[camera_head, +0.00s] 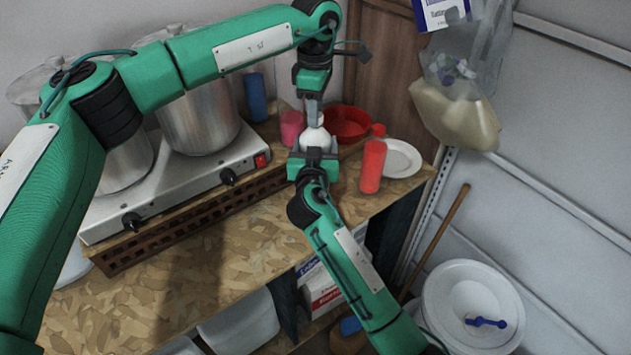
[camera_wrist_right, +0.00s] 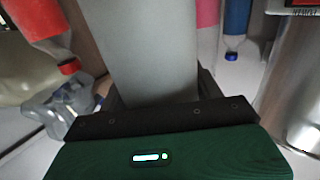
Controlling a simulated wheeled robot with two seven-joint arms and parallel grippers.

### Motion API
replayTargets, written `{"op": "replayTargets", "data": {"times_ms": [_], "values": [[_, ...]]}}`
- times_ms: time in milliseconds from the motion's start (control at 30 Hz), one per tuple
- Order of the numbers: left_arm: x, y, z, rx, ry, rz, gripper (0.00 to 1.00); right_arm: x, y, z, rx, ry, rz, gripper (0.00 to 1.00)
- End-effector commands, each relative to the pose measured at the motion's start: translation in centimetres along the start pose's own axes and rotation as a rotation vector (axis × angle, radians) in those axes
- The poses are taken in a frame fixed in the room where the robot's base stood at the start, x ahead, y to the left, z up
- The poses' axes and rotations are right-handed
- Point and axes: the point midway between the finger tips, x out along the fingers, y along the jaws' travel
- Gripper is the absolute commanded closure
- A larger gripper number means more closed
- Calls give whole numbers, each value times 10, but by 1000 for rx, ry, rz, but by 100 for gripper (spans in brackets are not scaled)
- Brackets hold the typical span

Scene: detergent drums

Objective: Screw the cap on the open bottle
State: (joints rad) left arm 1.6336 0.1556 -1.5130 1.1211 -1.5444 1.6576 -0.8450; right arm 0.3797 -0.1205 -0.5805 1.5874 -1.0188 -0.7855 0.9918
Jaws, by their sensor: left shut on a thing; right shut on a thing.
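The white bottle (camera_head: 315,137) stands upright between my two grippers, at the back right of the wooden worktop. My right gripper (camera_head: 313,158) comes from the front and is shut on the bottle's body. In the right wrist view, the pale bottle (camera_wrist_right: 152,50) fills the space between the fingers. My left gripper (camera_head: 314,108) points down from above, right over the bottle's top. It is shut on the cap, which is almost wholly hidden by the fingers. I cannot tell whether the cap touches the neck.
A red bottle (camera_head: 372,165) stands close to the right, with a white plate (camera_head: 403,160) and red bowl (camera_head: 347,122) behind. The stove (camera_head: 185,190) with steel pots (camera_head: 200,122) fills the left.

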Motion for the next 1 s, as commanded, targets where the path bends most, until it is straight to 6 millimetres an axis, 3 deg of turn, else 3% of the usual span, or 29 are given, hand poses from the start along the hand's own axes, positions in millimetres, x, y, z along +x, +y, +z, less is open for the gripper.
{"op": "replayTargets", "data": {"times_ms": [333,533,567,667,1000], "values": [[0,0,0,542,0,1,98,0,-1,1,0,-2,-1,98],[0,0,0,600,0,1,98,0,-1,1,0,-2,-1,98],[0,0,0,600,0,1,67,0,-1,1,0,-2,-1,98],[0,0,0,599,0,0,49,0,0,1,0,-2,-1,98],[-3,0,0,598,1,1,49,0,0,1,0,-3,-1,98]]}}
